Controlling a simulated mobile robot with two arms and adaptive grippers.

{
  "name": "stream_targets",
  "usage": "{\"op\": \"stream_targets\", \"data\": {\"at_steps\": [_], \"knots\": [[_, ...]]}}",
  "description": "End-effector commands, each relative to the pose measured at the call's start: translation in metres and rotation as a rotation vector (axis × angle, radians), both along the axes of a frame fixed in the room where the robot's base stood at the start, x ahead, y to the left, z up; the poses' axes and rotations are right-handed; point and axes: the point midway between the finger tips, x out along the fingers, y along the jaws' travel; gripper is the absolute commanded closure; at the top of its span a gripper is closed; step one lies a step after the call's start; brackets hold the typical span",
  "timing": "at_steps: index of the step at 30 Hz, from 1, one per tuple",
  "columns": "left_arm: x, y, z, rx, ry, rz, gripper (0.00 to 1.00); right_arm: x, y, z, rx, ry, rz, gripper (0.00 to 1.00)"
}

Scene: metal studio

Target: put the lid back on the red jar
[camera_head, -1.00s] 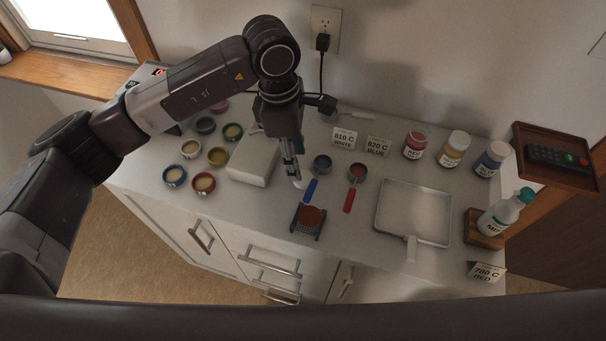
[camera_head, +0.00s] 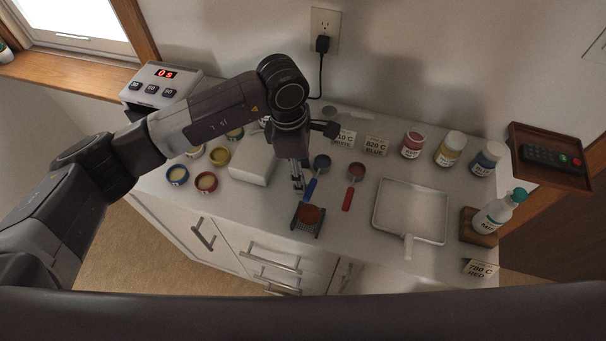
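The red jar (camera_head: 412,146) stands upright at the back right of the counter, with a reddish top and no white cap on it. A small pale flat piece (camera_head: 329,110) lies at the back near the wall; I cannot tell whether it is the lid. My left gripper (camera_head: 297,185) points down over the middle of the counter, left of the blue-handled scoop (camera_head: 311,189) and far from the jar. Its fingers look close together, but their gap and anything between them are too small to tell. My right gripper is not in view.
In front lie a red scoop (camera_head: 349,187), a square tray (camera_head: 440,239) and a small rack (camera_head: 293,219). A white block (camera_head: 250,168) is left.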

Motion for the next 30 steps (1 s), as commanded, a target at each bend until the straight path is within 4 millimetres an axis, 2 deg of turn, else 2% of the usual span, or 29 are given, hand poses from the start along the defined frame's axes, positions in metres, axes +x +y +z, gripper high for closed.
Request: {"op": "stream_targets", "data": {"at_steps": [2,6,20,26,30], "knots": [[0.000,0.000,0.000,0.000,0.000,0.000,0.61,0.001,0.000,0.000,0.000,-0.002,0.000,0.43],[0.000,0.000,0.000,0.000,0.000,0.000,0.75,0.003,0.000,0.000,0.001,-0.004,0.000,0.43],[0.001,0.000,0.005,-0.001,-0.003,0.001,0.75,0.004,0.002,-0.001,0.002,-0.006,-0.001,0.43],[0.002,0.000,0.026,-0.002,-0.006,0.000,0.75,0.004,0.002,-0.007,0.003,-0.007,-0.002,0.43],[0.002,0.000,0.053,-0.002,-0.007,-0.001,0.75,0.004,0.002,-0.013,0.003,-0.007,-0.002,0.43]]}}
